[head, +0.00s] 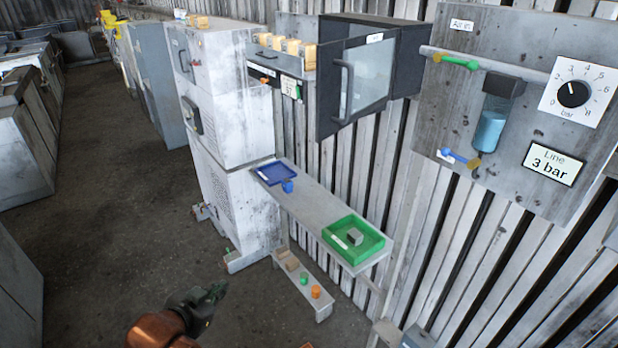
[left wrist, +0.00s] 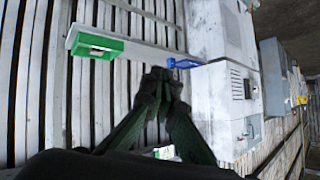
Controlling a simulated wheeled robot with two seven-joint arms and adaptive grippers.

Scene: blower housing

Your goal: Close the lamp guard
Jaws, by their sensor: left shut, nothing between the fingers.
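The likely lamp guard is a dark-framed glass door (head: 362,78) on a black wall box (head: 410,55) at the top middle of the head view. The door stands swung out from the box, with a dark handle (head: 344,90) at its left side. Its label is too small to read. My left gripper (head: 215,292) is low in the head view, well below and left of the door, touching nothing. It is shut and empty; its dark fingers (left wrist: 157,78) meet in the left wrist view. The door cannot be made out in the left wrist view. My right gripper is out of view.
A shelf (head: 315,205) below the box holds a green tray (head: 380,246) with a grey block and a blue tray (head: 268,182). A white cabinet (head: 215,90) stands left of it. A gauge panel (head: 520,45) is at right.

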